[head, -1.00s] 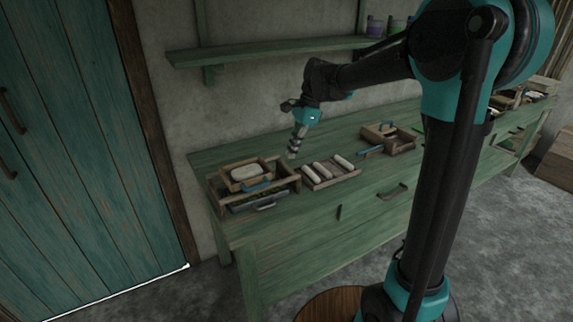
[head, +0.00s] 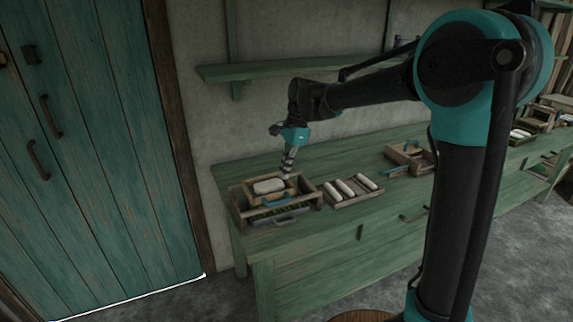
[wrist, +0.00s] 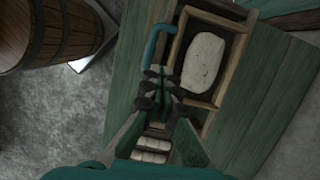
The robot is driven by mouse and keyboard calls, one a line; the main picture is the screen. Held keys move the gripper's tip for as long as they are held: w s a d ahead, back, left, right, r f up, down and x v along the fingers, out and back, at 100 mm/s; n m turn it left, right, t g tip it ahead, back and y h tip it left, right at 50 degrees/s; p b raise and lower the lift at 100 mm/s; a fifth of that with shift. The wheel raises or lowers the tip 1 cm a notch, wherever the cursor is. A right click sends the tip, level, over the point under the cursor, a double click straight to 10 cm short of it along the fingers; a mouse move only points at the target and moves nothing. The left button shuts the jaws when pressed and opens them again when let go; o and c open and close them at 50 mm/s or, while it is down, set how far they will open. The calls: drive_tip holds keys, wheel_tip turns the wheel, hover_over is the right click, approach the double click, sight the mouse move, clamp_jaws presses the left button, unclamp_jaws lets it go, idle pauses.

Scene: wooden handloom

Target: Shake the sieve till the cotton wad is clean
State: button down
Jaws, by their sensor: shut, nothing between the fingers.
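The cotton wad (head: 268,187) is a pale oval lump lying in the small wooden sieve (wrist: 238,65). The wad also shows in the wrist view (wrist: 203,61), and I cannot make out specks on it. The sieve has a blue curved handle (wrist: 156,43) on one side. It sits on a larger open wooden frame (head: 238,212) at the left end of the green bench. My gripper (head: 287,176) is shut and empty, pointing down close beside the sieve. In the wrist view its fingertips (wrist: 160,74) lie near the handle's end; contact cannot be told.
A wooden tray with several white rolls (head: 352,190) lies just right of the frame on the bench (head: 300,158). A wooden box (head: 411,157) with a blue handle stands farther right. A shelf (head: 290,72) runs along the wall. A barrel (wrist: 48,30) stands on the floor.

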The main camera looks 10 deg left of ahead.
sight(276, 189)
drive_tip(key=x, duration=0.5)
drive_tip(key=shift+f, duration=0.1)
drive_tip(key=shift+s+a+f, duration=0.55)
drive_tip(key=shift+s+a, duration=0.15)
drive_tip(key=shift+a, duration=0.15)
drive_tip(key=shift+s+a+f, duration=0.4)
drive_tip(key=shift+a, duration=0.1)
